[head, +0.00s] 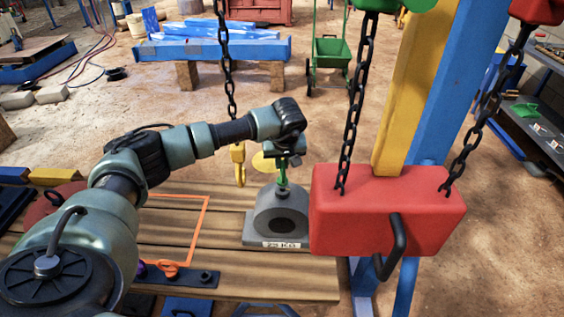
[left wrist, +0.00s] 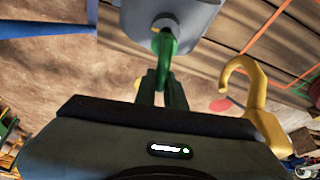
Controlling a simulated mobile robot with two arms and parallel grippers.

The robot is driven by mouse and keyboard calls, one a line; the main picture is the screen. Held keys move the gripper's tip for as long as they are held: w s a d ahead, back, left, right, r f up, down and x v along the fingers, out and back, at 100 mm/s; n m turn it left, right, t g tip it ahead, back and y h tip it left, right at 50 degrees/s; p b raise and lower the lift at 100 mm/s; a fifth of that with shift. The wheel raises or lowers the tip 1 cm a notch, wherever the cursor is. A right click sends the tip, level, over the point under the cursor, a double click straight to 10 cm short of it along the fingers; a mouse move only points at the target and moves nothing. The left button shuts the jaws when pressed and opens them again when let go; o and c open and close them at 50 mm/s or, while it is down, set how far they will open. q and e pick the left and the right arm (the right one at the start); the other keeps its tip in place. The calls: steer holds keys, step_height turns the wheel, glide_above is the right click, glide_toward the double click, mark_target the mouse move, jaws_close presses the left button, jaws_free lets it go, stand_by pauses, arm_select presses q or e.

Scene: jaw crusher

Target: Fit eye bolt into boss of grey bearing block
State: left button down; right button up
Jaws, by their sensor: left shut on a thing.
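A green eye bolt (head: 283,176) is held upright by my left gripper (head: 284,160), which is shut on it. Its lower end meets the boss on top of the grey bearing block (head: 262,222); I cannot tell how deep it sits. The block stands on the wooden table and has a round bore and a label on its front. In the left wrist view the green eye bolt (left wrist: 166,50) runs from between the fingers (left wrist: 160,85) to the pale round boss (left wrist: 163,21) of the block (left wrist: 196,15). My right gripper is not in view.
A yellow hook (head: 239,165) on a chain hangs just left of the block. A red hoist block (head: 385,208) with a black hook hangs close on the right. A dark rack (head: 195,281) with an orange eye bolt (head: 164,268) lies front left. An orange outline marks the table (head: 225,262).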

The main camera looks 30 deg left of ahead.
arm_select(q)
steer(key=shift+f+b, duration=1.15)
steer(key=shift+f, duration=0.5)
steer(key=c, duration=1.4)
jaws_free()
steer(key=v, duration=0.8)
steer(key=shift+b, duration=0.35)
